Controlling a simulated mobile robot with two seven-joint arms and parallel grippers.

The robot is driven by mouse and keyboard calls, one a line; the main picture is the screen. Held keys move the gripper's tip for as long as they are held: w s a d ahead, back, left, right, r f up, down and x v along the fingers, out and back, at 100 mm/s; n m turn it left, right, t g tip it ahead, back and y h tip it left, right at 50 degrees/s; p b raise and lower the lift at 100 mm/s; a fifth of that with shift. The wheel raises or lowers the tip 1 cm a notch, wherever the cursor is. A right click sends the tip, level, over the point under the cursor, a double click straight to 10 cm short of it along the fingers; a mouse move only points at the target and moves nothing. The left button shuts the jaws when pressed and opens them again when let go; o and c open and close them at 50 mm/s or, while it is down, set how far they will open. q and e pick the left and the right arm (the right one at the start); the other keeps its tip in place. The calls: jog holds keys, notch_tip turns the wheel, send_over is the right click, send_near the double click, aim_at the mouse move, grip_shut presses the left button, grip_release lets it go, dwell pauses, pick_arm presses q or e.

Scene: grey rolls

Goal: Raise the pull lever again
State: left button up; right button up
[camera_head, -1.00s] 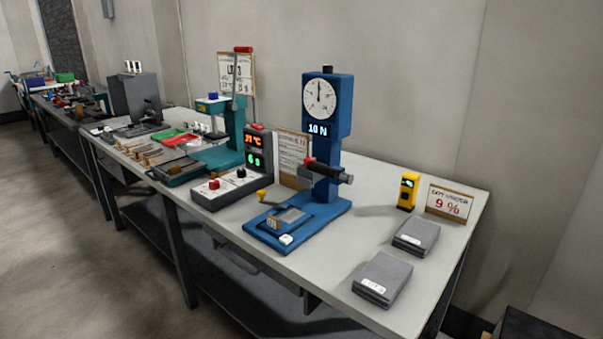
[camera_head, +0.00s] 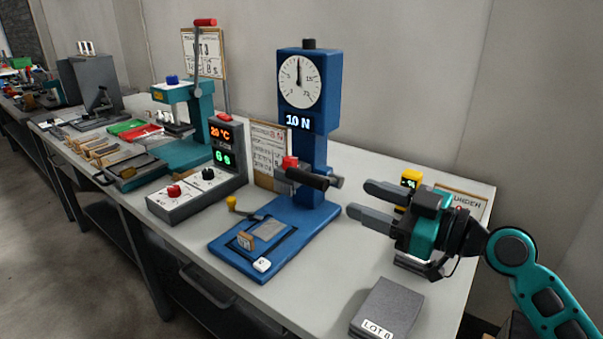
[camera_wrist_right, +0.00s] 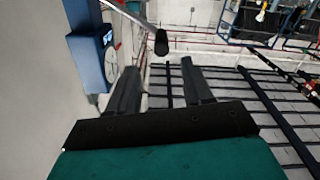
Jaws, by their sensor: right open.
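The blue pull tester (camera_head: 308,135) stands upright on the bench, its dial above a display reading 10 N. Its pull lever (camera_head: 308,178) has a black grip sticking out to the front right, beside a red part on the column. In the right wrist view a grey rod with a black grip (camera_wrist_right: 161,42) shows beyond the fingers. My right gripper (camera_head: 358,199) is open and empty, to the right of the lever, its fingers pointing left towards it, apart from it. My left gripper is not in view.
A grey block labelled LOT (camera_head: 384,308) lies at the front right. A yellow device (camera_head: 411,178) and a sign (camera_head: 470,198) stand partly behind my right gripper. A grey control box (camera_head: 195,190) and a teal press (camera_head: 190,100) with a red-tipped lever stand left.

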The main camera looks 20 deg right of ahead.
aim_at(308, 180)
pick_arm(q)
jog(key=p, duration=0.1)
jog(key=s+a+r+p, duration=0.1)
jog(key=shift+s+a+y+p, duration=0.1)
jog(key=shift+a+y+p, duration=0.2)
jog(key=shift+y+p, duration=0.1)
pick_arm(e)
jog(key=x, duration=1.2)
jog(key=shift+a, duration=0.15)
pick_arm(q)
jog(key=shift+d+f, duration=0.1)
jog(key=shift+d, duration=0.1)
pick_arm(e)
grip_shut()
